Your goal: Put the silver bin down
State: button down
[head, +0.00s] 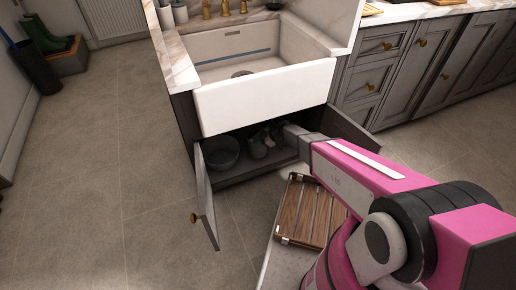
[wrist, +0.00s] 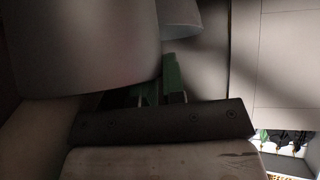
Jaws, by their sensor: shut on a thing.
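A grey round bin (head: 222,153), which I take for the silver bin, is low inside the open sink cabinet (head: 240,178), at its left. In the wrist view a large smooth grey wall (wrist: 85,50), likely its side, fills the upper left. My gripper (head: 268,138) reaches into the cabinet from the right. Its green fingers (wrist: 161,88) are close together just below the grey wall and shut on the bin. The grip point is in shadow and partly hidden. Whether the bin's base touches the cabinet floor I cannot tell.
A white sink (head: 265,95) is right above the opening. The left cabinet door (head: 207,200) stands open, and the right door (head: 350,128) is open behind my arm. A slatted wooden rack (head: 312,212) is in front. Green boots (head: 42,35) stand far left. Floor at left is clear.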

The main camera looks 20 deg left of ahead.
aim_at(258, 151)
jog(key=shift+w+a+f, duration=0.1)
jog(key=shift+a+f, duration=0.05)
jog(key=shift+f, duration=1.7)
jog(key=c, duration=1.2)
grip_release()
jog(key=shift+r, duration=0.25)
jog(key=v, duration=1.2)
jog(key=s+d+r+m+t+h, duration=0.1)
jog(key=s+d+r+m+h, duration=0.2)
jog(key=d+r+m, duration=0.4)
jog(key=s+d+r+m+t+h, duration=0.1)
jog(key=s+d+r+m+h, duration=0.2)
jog(key=d+r+m, duration=0.5)
jog(key=s+d+r+m+t+h, duration=0.1)
jog(key=s+d+r+m+h, duration=0.2)
jog(key=d, duration=1.9)
notch_tip(258, 151, up, 5)
jog(key=s+m, duration=0.2)
jog(key=m, duration=0.2)
jog(key=shift+f+h, duration=0.15)
jog(key=shift+h, duration=0.25)
